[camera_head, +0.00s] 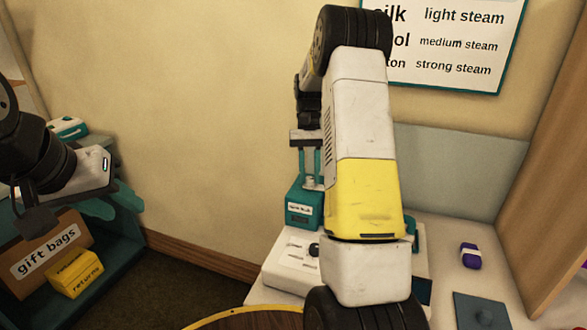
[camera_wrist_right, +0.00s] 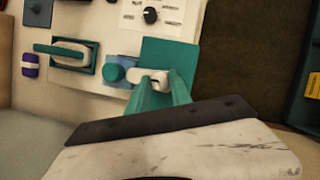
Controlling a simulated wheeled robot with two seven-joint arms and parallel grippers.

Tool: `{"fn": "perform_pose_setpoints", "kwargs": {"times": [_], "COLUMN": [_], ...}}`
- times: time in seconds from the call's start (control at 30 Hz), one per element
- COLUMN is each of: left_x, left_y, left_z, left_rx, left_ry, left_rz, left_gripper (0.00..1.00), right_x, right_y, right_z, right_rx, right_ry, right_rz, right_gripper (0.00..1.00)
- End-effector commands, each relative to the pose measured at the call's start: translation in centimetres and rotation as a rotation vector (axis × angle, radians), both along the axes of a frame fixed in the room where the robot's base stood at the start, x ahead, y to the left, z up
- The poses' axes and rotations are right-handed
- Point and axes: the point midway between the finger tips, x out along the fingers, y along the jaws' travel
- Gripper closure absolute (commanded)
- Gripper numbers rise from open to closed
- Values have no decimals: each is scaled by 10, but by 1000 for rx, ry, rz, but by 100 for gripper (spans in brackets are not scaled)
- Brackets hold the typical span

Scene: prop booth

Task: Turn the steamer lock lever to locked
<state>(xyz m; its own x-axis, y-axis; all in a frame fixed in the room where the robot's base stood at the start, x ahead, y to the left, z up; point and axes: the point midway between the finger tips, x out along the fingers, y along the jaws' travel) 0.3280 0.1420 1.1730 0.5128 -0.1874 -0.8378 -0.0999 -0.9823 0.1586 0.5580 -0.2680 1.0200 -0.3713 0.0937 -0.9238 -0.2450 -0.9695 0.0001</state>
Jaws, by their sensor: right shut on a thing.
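A round teal knob (camera_wrist_right: 117,71) is beside that piece. The lever's lock marking cannot be made out. My left gripper (camera_head: 112,203) hangs at the left over the shelf, and its opening is unclear.
A white panel (camera_head: 291,262) with a dark dial (camera_wrist_right: 150,15) adjoins the teal box. A teal-handled iron (camera_wrist_right: 70,52) and a purple item (camera_head: 471,256) are on the counter. A gift bags box (camera_head: 48,250) and yellow box (camera_head: 75,273) are at left. My right arm hides part of the counter.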

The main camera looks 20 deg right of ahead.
Motion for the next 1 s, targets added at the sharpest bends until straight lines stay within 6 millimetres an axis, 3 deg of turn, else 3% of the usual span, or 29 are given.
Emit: {"fn": "perform_pose_setpoints", "kwargs": {"times": [0.43,0.47,0.57,0.87,1.0], "left_x": [0,0,0,0,0], "left_y": [0,0,0,0,0], "left_z": [0,0,0,0,0], "left_rx": [0,0,0,0,0], "left_ry": [0,0,0,0,0], "left_rz": [0,0,0,0,0], "left_gripper": [64,64,64,64,64], "right_x": [1,1,1,1,5], "right_y": [0,0,0,0,-1], "right_z": [0,0,0,1,11], "right_rx": [-1,-1,-1,0,0], "right_ry": [-3,-3,-3,-1,-3], "right_rz": [10,10,10,9,9], "right_gripper": [100,73,54,54,54]}}
